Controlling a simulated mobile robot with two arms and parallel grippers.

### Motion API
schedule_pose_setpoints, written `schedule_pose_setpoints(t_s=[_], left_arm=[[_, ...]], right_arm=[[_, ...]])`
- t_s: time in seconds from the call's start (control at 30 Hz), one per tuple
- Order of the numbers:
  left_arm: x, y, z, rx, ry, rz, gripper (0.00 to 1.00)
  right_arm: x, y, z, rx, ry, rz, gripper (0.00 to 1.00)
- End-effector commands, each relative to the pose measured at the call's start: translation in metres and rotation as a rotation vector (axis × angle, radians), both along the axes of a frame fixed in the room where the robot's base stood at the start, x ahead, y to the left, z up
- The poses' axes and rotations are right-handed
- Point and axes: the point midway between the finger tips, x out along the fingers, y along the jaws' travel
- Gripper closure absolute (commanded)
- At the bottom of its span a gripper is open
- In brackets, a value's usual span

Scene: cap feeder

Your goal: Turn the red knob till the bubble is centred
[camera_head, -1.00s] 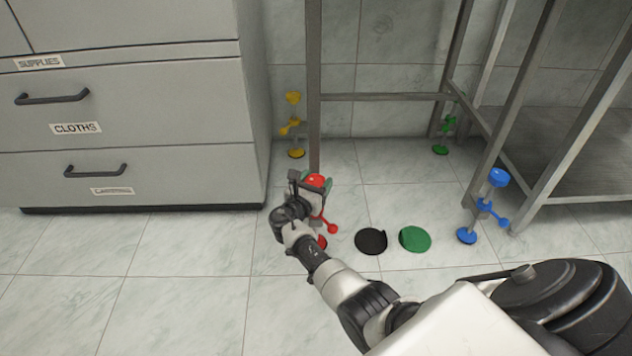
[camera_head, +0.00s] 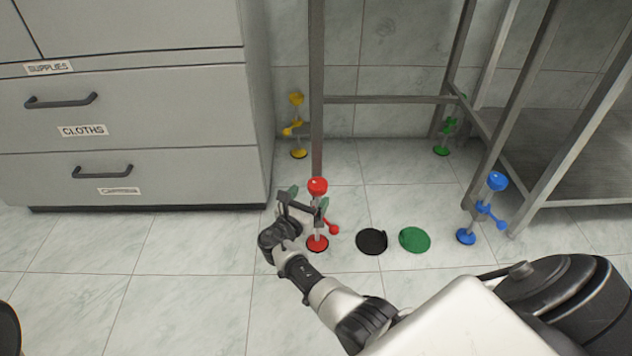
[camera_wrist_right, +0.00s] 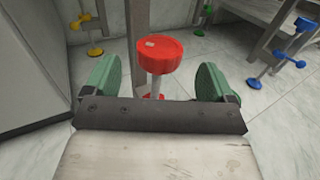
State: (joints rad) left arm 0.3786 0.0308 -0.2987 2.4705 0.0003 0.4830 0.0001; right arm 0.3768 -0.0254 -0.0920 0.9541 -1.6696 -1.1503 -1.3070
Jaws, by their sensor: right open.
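The red knob (camera_head: 317,185) is the round top of an upright foot post at the bottom of the near table leg. A red side lever and a red base disc (camera_head: 317,243) sit below it. In the right wrist view the knob (camera_wrist_right: 160,54) stands between and beyond the green finger pads, with clear gaps on both sides. My right gripper (camera_head: 308,200) is open and empty, just left of the post and a little below the knob top. No bubble or level shows in these views. My left gripper is not in view.
Yellow (camera_head: 298,125), green (camera_head: 445,137) and blue (camera_head: 486,208) foot posts stand at the other table legs. A black disc (camera_head: 371,241) and a green disc (camera_head: 415,240) lie on the floor right of the red post. A grey drawer cabinet (camera_head: 140,185) stands left.

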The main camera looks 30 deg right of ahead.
Motion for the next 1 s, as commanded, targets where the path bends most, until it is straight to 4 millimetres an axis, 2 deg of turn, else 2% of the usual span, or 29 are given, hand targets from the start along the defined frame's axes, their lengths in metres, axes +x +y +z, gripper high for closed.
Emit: schedule_pose_setpoints(t_s=[0.1, 0.3, 1.0], left_arm=[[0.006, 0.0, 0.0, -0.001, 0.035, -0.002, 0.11], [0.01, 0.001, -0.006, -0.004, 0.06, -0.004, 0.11], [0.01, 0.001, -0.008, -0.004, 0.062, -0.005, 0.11]], right_arm=[[-0.012, 0.02, 0.003, 0.002, 0.002, 0.002, 0.14], [-0.023, 0.038, 0.001, -0.001, 0.002, -0.001, 0.14], [-0.024, 0.041, 0.0, 0.0, 0.0, -0.001, 0.14]])
